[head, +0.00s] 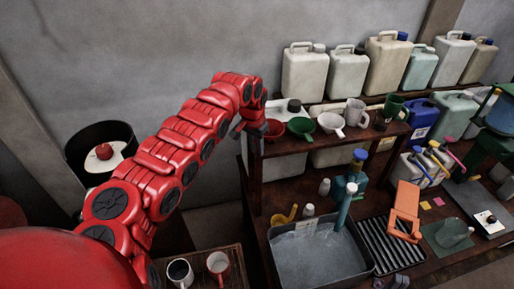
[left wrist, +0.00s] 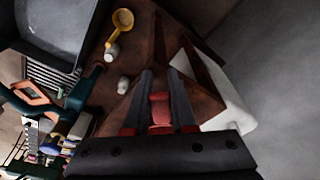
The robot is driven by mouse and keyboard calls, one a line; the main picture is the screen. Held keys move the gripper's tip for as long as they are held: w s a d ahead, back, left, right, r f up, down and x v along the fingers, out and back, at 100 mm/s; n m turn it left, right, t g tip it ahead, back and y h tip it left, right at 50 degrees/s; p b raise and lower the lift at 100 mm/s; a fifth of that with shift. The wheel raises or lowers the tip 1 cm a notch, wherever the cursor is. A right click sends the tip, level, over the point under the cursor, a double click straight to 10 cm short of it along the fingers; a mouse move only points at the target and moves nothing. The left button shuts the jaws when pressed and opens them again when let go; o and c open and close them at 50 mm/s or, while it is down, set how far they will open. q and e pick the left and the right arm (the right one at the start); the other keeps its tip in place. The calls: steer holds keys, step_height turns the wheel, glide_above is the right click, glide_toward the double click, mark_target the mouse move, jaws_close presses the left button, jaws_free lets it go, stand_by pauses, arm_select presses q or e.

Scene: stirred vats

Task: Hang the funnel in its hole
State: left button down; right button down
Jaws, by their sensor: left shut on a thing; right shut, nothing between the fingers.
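My left gripper (head: 258,127) is at the left end of the upper shelf. It is shut on a small red funnel (head: 273,128), which also shows between the grey fingers in the left wrist view (left wrist: 160,110). The funnel is at the shelf's left front corner, beside a green funnel (head: 301,127) and a white funnel (head: 331,122). The hole under it is hidden, so I cannot tell whether its stem is inside. Only the grey tips of my right gripper (head: 392,282) show at the bottom edge, shut and empty, far from the funnels.
A grey mug (head: 355,112) and a green mug (head: 395,105) are further right on the shelf (head: 350,136). Large canisters (head: 304,74) stand behind. Below are a grey vat (head: 318,262), a yellow ladle (head: 284,216) and a black drain rack (head: 392,246).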

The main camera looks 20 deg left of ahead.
arm_select(q)
steer(key=shift+s+d+f, duration=0.15)
steer(key=shift+s+f, duration=0.35)
steer(key=shift+f, duration=0.25)
steer(key=shift+s+d+f+g+b, duration=0.2)
steer(key=shift+s+f+g+b, duration=0.1)
steer(key=shift+s+f, duration=0.2)
steer(key=c, duration=0.7)
jaws_free()
steer(key=shift+f, duration=0.15)
steer(key=r+b, duration=0.2)
steer(key=w+r, duration=0.1)
steer(key=shift+a+r+b, duration=0.15)
steer(key=shift+a+b, duration=0.15)
steer(key=shift+b, duration=0.1)
steer(key=shift+t, duration=0.4)
steer(key=r, duration=0.5)
steer(key=s+r+p, duration=0.1)
steer(key=r, duration=0.5)
steer(key=r+p, duration=0.1)
steer(key=r, duration=0.4)
steer(key=shift+s+a+r, duration=0.25)
steer(key=shift+s+r, duration=0.1)
steer(key=shift+s, duration=0.05)
steer(key=shift+f, duration=0.1)
